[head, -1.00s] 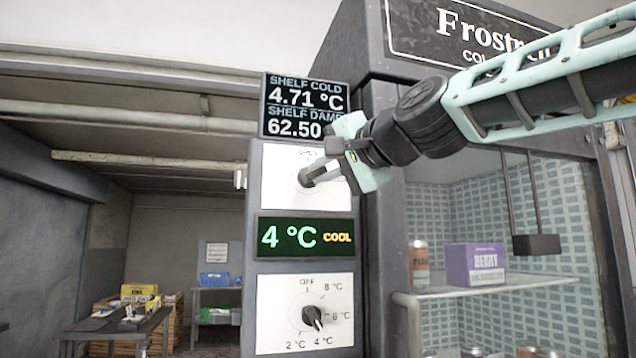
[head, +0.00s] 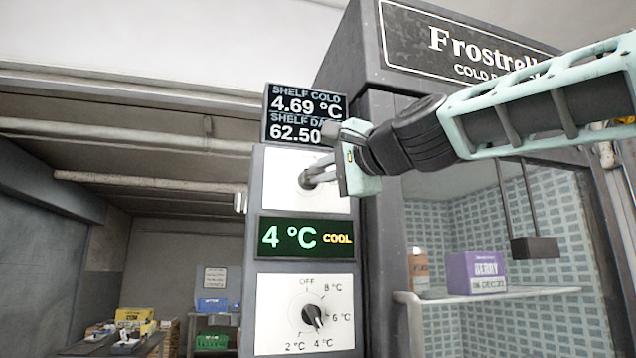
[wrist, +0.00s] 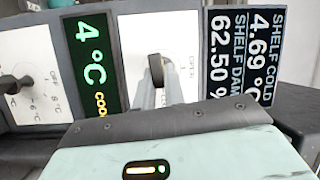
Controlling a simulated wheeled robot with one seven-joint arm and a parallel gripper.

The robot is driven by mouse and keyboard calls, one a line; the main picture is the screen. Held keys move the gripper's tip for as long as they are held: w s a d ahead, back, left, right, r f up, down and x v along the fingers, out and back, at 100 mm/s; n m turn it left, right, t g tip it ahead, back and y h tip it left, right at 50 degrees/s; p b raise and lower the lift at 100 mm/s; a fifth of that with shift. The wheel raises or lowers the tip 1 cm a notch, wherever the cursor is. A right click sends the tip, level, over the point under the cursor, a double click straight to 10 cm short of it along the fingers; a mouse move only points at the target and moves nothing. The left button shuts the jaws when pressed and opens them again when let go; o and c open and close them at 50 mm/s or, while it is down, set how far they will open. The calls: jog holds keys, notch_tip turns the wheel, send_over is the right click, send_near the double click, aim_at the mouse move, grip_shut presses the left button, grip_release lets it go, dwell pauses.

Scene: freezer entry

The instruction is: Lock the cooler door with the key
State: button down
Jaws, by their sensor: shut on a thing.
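My gripper (head: 316,177) reaches in from the right to the upper white lock plate (head: 279,194) on the cooler's control column. Its fingers are shut on a small dark grey piece at the plate, which I take to be the key (wrist: 155,66). The fingers hide most of it, and I cannot tell how deep it sits or its exact turn. The plate's lettering is partly covered. The cooler's glass door (head: 455,222) stands to the right, behind my arm, and looks closed.
Below the plate are a green "4 °C COOL" display (head: 306,238) and a temperature dial (head: 312,315) with its pointer near 4 °C. Above is a shelf readout (head: 305,115). A purple box (head: 476,273) stands inside.

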jog(key=shift+s+a+f+m+b, duration=0.15)
jog(key=shift+a+f+m+b, duration=0.1)
jog(key=shift+m+b, duration=0.2)
jog(key=c, duration=1.9)
grip_release()
jog(key=shift+t, duration=0.3)
jog(key=o, duration=0.5)
jog(key=shift+r, duration=0.15)
jog(key=o, duration=0.8)
jog(key=shift+d, duration=0.1)
jog(key=s+d, duration=0.2)
jog(key=s, duration=0.6)
jog(key=shift+s+d, duration=0.2)
jog(key=shift+d, duration=0.1)
